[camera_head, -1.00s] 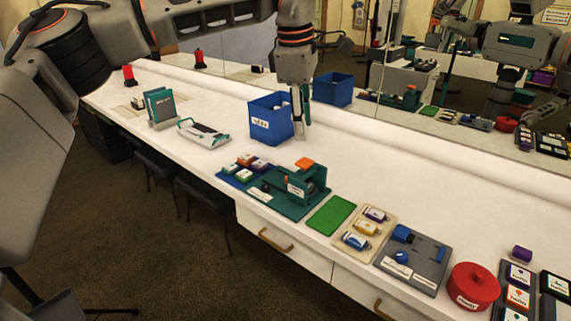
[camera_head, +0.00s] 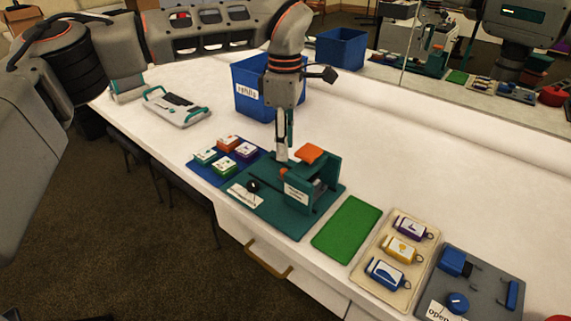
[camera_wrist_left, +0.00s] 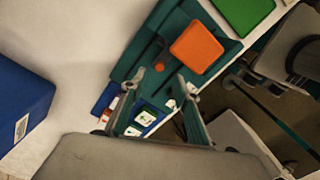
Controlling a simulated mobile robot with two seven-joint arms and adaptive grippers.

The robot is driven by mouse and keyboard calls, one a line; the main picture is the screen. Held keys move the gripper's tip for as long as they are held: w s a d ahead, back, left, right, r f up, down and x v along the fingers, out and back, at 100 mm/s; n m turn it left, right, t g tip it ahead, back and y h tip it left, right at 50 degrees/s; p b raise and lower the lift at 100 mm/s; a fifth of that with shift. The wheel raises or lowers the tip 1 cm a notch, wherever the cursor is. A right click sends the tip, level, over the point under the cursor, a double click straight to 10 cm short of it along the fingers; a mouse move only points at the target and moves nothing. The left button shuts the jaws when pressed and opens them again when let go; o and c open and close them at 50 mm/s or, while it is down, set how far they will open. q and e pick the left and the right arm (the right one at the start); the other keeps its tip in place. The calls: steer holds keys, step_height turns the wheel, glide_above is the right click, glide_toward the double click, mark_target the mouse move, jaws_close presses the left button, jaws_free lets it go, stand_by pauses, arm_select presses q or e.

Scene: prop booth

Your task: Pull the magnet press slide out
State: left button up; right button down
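The magnet press (camera_head: 325,185) is a teal block on a teal base plate, with an orange pad (camera_head: 309,153) on top and a white label on its front. A black knob (camera_head: 253,185) stands on the plate's left part beside a white label. I cannot tell clearly which part is the slide. My left gripper (camera_head: 282,158) points down just behind and left of the block. In the left wrist view its fingers (camera_wrist_left: 162,78) are spread, with nothing held between them. The orange pad (camera_wrist_left: 197,47) shows beyond the fingers there. My right gripper is not in view.
A blue tray with several small labelled blocks (camera_head: 227,143) adjoins the press at left. A blue bin (camera_head: 252,82) stands behind. A green mat (camera_head: 346,228), a beige key-tag board (camera_head: 415,270) and a grey panel (camera_head: 485,275) lie to the right.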

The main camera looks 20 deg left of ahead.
mark_target(285, 170)
arm_select(q)
step_height(285, 170, down, 6)
steer(key=shift+r+b, duration=0.1)
steer(key=shift+b, duration=0.55)
steer(key=shift+f, duration=0.6)
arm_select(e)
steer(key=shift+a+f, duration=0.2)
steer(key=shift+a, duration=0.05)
arm_select(q)
steer(key=shift+c, duration=0.3)
